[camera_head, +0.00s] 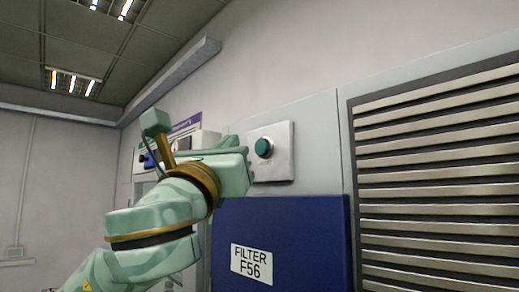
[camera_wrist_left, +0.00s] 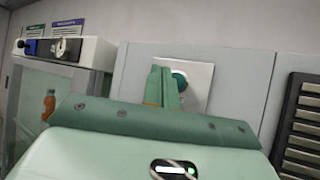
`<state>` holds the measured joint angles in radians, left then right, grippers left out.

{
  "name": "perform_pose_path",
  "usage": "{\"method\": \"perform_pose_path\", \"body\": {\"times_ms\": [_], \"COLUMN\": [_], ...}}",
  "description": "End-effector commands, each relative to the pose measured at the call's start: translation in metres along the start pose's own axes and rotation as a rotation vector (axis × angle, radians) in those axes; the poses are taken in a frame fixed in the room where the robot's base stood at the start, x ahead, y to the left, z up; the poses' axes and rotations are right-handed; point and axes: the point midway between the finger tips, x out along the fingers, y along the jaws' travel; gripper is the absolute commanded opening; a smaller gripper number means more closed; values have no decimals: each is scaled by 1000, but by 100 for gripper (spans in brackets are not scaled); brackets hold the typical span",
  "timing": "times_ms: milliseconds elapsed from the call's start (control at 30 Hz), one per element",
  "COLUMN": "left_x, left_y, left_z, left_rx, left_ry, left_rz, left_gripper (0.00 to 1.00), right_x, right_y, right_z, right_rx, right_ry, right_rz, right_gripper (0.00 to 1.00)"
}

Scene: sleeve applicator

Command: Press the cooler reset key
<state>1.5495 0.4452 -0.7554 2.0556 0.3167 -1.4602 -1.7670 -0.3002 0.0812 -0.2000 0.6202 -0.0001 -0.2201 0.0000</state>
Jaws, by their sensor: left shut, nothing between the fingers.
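A round green button (camera_head: 263,147) sits on a pale square plate (camera_head: 283,165) on the wall, with small lettering too small to read. The button also shows in the left wrist view (camera_wrist_left: 180,77), partly hidden behind my fingers. My left gripper (camera_head: 231,141) is shut and empty, just left of the plate in the head view. In the left wrist view its fingers (camera_wrist_left: 161,86) stand in front of the plate; I cannot tell whether they touch it. A cooler (camera_wrist_left: 66,50) with a glass door stands at the left, with a blue part and a dark control on its top panel. My right gripper is out of view.
A blue panel (camera_head: 300,222) labelled FILTER F56 lies below the plate. A slatted grille (camera_head: 435,170) fills the right side. An orange bottle (camera_wrist_left: 48,105) is behind the cooler door. Wall above the plate is clear.

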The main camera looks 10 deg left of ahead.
Motion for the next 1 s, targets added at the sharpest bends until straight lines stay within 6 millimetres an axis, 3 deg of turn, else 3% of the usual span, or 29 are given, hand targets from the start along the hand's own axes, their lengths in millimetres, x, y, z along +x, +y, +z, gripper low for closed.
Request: {"method": "perform_pose_path", "body": {"times_ms": [233,1000], "left_x": [-13,-14], "left_y": [9,9], "left_z": [9,10], "left_rx": [0,0], "left_ry": [-1,0], "left_rz": [0,-1], "left_gripper": [0,0], "right_x": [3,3], "right_y": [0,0], "right_z": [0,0], "right_rx": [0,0], "right_ry": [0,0], "right_rz": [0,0], "right_gripper": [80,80]}}
